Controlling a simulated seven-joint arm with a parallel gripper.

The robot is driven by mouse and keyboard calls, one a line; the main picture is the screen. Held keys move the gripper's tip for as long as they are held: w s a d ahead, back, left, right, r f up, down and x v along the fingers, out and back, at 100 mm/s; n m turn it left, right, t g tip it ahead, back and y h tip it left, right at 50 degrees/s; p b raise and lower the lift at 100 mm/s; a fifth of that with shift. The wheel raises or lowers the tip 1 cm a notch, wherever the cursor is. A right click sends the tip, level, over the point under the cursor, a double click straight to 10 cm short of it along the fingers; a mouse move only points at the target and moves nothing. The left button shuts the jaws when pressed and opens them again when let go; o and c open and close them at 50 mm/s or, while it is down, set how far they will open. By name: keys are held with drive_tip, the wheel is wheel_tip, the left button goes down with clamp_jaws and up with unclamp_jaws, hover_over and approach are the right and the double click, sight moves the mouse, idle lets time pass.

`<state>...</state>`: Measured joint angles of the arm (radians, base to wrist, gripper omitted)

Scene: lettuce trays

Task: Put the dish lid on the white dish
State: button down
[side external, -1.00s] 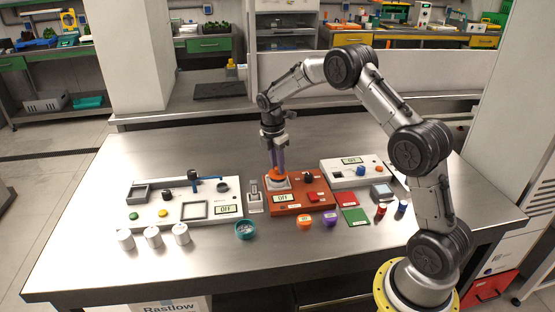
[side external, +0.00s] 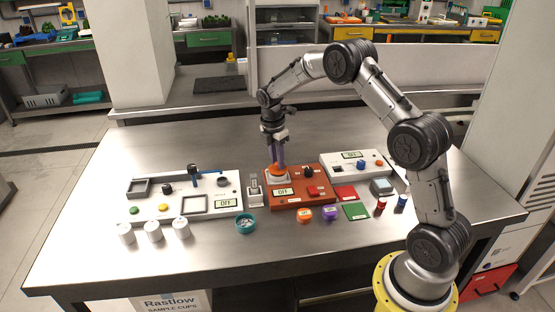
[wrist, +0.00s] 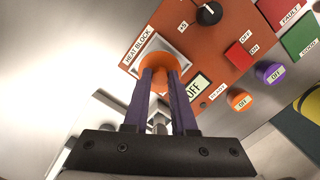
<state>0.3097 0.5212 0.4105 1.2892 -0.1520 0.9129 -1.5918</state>
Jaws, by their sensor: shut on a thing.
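My gripper (side external: 278,163) points down over the heat block on the red-brown panel. Its two purple fingers are shut on a round orange piece (side external: 278,169), which also shows at the fingertips in the wrist view (wrist: 166,61). The orange piece is at the pale square heat block plate (side external: 270,178); I cannot tell whether it rests on it or is just above. I cannot tell for sure that it is the dish lid. Three small white round containers (side external: 154,231) stand at the front left. No thing is clearly recognisable as the white dish.
The red-brown panel (side external: 292,200) has a black knob and a red switch. White panels stand left (side external: 225,213) and right (side external: 358,176). The table's back is clear.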

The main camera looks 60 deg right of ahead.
drive_tip(key=shift+f, duration=0.35)
drive_tip(key=c, duration=0.6)
unclamp_jaws()
drive_tip(key=shift+c, duration=0.2)
drive_tip(key=shift+r, duration=0.1)
drive_tip(key=shift+r, duration=3.7)
wheel_tip(320, 180, up, 8)
drive_tip(key=shift+f, duration=0.2)
